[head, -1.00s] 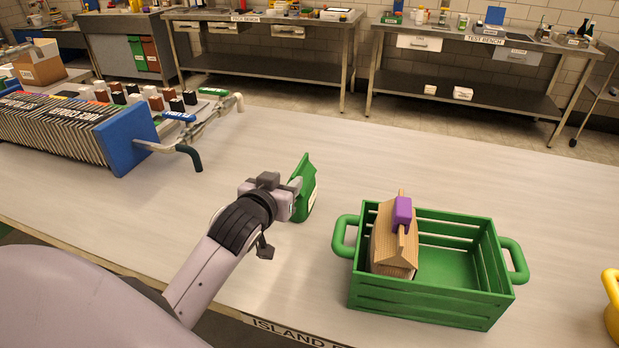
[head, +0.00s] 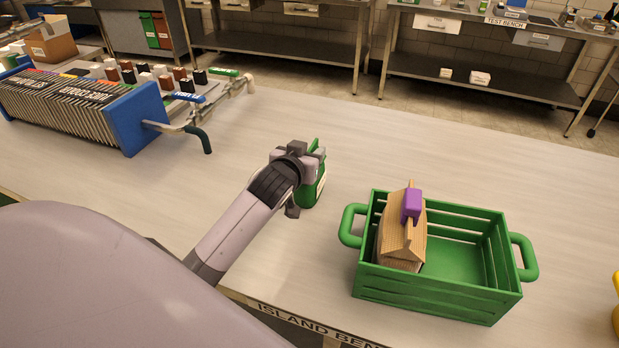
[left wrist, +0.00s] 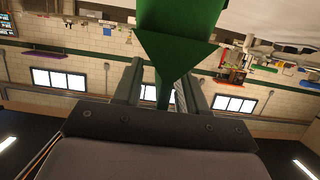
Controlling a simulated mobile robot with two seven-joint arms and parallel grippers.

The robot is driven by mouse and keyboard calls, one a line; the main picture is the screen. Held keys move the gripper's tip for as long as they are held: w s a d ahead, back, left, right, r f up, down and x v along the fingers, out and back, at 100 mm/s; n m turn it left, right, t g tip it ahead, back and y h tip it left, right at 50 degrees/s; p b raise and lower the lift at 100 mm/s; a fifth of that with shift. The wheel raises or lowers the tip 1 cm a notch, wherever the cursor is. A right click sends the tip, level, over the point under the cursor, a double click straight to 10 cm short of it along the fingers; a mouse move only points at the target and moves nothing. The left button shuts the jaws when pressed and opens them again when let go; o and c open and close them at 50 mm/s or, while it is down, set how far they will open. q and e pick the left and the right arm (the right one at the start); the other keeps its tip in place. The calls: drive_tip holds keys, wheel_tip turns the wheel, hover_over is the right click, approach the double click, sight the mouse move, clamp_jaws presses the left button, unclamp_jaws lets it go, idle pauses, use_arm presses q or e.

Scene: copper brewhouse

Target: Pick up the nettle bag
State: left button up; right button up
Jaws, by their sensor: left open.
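A green bag (head: 314,188), which I take to be the nettle bag, stands upright on the bench with a pale label on its side. My left gripper (head: 312,160) is at its upper part and hides much of it in the head view. In the left wrist view the green bag (left wrist: 178,22) fills the top centre, and its narrow top edge reaches down between the two fingers of my left gripper (left wrist: 160,88). The jaws are open around that edge; I cannot tell whether they touch it. My right gripper is not in view.
A green crate (head: 430,292) stands to the right, holding a brown paper bag (head: 398,245) with a purple clip (head: 411,205). A yellow object shows at the right edge. Bare bench lies between bag and crate.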

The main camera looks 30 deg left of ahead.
use_arm(q)
drive_tip(key=shift+w, duration=0.25)
drive_tip(key=shift+c, duration=0.3)
drive_tip(key=shift+f, duration=0.1)
clamp_jaws()
idle(0.9)
